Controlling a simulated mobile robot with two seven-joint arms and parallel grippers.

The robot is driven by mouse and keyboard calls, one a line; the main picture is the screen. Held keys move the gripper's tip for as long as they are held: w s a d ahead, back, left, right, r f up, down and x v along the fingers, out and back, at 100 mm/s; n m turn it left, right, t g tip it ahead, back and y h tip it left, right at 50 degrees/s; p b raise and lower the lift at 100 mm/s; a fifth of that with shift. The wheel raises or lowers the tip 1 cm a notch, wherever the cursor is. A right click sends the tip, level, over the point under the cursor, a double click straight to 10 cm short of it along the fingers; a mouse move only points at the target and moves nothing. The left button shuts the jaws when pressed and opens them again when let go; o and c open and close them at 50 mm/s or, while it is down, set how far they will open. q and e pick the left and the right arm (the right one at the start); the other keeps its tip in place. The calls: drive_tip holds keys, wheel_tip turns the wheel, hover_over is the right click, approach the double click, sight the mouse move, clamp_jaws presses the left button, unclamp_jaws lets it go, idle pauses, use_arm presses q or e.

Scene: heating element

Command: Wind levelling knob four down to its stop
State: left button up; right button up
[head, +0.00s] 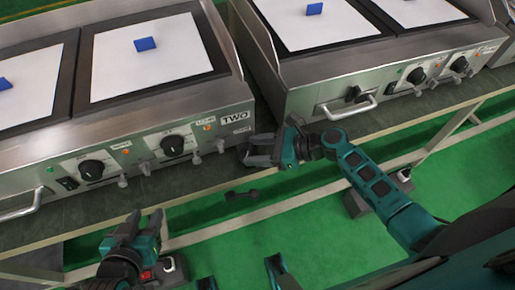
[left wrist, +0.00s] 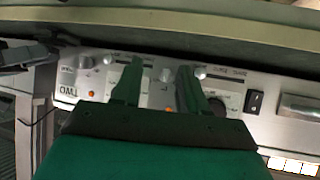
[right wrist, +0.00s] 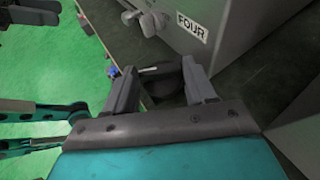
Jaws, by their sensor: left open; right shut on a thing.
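My right gripper (head: 262,154) is at the bench front, in the gap between the two griddle units. In the right wrist view its fingers (right wrist: 166,88) are around a dark knob-like thing (right wrist: 168,84), mostly hidden by the fingers. A thin pale rod shows beside it. A FOUR label (right wrist: 191,27) is on the unit just beyond, so this appears to be levelling knob four; its height is not visible. My left gripper (head: 135,235) is open and empty, low in front of the left unit. In the left wrist view its fingers (left wrist: 160,88) are apart before the control panel.
The left unit's TWO label (head: 235,117) is near the right gripper. Control dials (head: 172,145) and small metal knobs line the front panels. A bar handle (head: 352,109) juts from the right unit. The green floor (head: 300,225) in front has some free room.

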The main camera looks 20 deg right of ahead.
drive_tip(key=shift+w+d+f+n+g+y+b, duration=0.1)
drive_tip(key=shift+w+n+g+y+b, duration=0.1)
drive_tip(key=shift+n+g, duration=0.25)
drive_tip(key=shift+w+n+g+y+b, duration=0.1)
drive_tip(key=shift+n+g+b, duration=0.1)
drive_tip(key=shift+n+g, duration=0.65)
drive_tip(key=shift+g, duration=0.2)
drive_tip(key=shift+w+n+g+y+b, duration=0.15)
drive_tip(key=shift+n+g+y+b, duration=0.15)
drive_tip(key=shift+n+g+b, duration=0.4)
drive_tip(key=shift+n+g, duration=0.3)
drive_tip(key=shift+g, duration=0.1)
use_arm(q)
drive_tip(key=shift+w+d+f, duration=0.1)
drive_tip(key=shift+w+d, duration=0.3)
drive_tip(key=shift+d, duration=0.15)
use_arm(e)
drive_tip(key=o, duration=0.8)
drive_tip(key=shift+c, duration=0.2)
use_arm(q)
drive_tip(key=shift+s+f, duration=0.2)
use_arm(e)
drive_tip(key=shift+d, duration=0.15)
